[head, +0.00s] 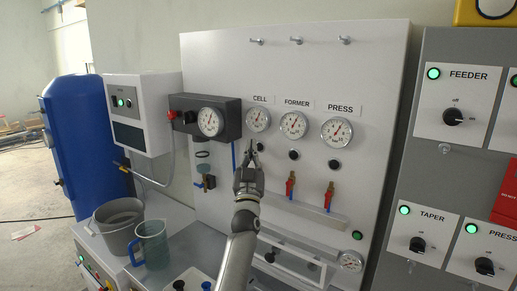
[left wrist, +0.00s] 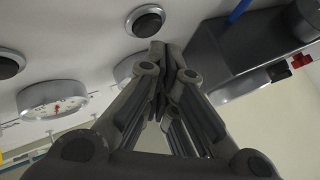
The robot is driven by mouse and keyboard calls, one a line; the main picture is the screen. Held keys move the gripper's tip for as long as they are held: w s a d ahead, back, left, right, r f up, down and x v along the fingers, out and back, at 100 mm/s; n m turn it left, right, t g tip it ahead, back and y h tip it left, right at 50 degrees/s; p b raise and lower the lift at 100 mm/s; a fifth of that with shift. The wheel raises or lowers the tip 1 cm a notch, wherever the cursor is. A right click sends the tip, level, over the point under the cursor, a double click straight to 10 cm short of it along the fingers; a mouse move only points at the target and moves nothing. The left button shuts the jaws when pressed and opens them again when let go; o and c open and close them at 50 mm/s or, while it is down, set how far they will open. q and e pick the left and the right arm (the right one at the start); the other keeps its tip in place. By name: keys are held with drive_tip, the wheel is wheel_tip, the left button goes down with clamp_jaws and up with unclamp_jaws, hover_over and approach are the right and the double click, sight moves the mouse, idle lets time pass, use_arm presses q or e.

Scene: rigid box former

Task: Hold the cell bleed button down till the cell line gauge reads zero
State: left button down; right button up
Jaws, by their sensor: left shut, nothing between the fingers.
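The cell bleed button (head: 260,147) is a small black round button under the white cell line gauge (head: 258,118). The gauge has a red needle, but its reading is too small to tell. My left gripper (head: 250,149) is shut and empty, with its fingertips just left of the button in the head view. In the left wrist view the button (left wrist: 146,20) shows whole, beyond the shut fingertips (left wrist: 162,48). They appear apart from it, though I cannot judge the depth gap. The gripper partly hides the cell gauge (left wrist: 130,66) there. My right gripper is not in view.
The former gauge (head: 293,124) and press gauge (head: 337,132) sit to the right, each with a black button below. A dark box with a gauge (head: 209,121) juts out at left. Red-handled valves (head: 290,186) are lower right. A jug (head: 152,245) and bucket (head: 118,225) stand below.

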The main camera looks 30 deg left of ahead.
use_arm(q)
drive_tip(key=shift+w, duration=0.15)
drive_tip(key=shift+w, duration=0.25)
drive_tip(key=shift+w+b, duration=0.4)
drive_tip(key=shift+b, duration=0.05)
idle(0.6)
drive_tip(key=shift+d, duration=0.1)
idle(0.5)
idle(1.8)
